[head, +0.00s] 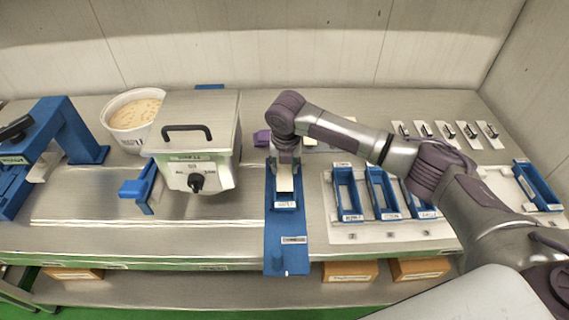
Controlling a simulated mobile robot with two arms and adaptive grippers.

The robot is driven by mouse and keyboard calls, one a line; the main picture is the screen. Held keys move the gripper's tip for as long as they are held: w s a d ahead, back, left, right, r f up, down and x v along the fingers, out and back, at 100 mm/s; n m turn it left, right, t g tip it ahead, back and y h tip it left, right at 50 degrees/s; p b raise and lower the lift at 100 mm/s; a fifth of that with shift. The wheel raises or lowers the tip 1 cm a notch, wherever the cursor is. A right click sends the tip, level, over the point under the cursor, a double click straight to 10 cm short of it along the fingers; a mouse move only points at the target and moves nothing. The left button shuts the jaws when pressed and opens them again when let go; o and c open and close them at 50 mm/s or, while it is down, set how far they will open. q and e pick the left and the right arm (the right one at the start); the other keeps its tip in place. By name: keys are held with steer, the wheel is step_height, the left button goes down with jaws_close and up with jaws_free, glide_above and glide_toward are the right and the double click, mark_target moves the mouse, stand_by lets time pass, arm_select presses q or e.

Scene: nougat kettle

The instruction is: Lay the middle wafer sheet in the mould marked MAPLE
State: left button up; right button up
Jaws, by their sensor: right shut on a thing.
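My right gripper (286,160) reaches in from the right and points down over a blue mould (285,207) on a blue board. It is shut on a pale cream slab that looks like the wafer sheet (285,182). The sheet's lower end is at the mould; I cannot tell whether it touches the mould floor. The mould's front label is too small to read, so I cannot confirm MAPLE. The gripper hides the mould's far end. My left gripper is not in view.
A steel kettle box (207,120) with a handle and knob stands left, beside a white tub (130,113). Several small handled plates (445,131) lie back right. Bare steel counter (85,200) shows front left.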

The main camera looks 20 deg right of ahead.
steer(key=shift+r+p, duration=0.1)
steer(key=shift+p, duration=0.3)
stand_by(0.3)
stand_by(0.6)
steer(key=shift+f+p, duration=0.75)
steer(key=shift+f, duration=0.05)
stand_by(1.2)
steer(key=o, duration=0.8)
steer(key=shift+o, duration=0.2)
steer(key=o, duration=0.3)
steer(key=shift+r, duration=0.1)
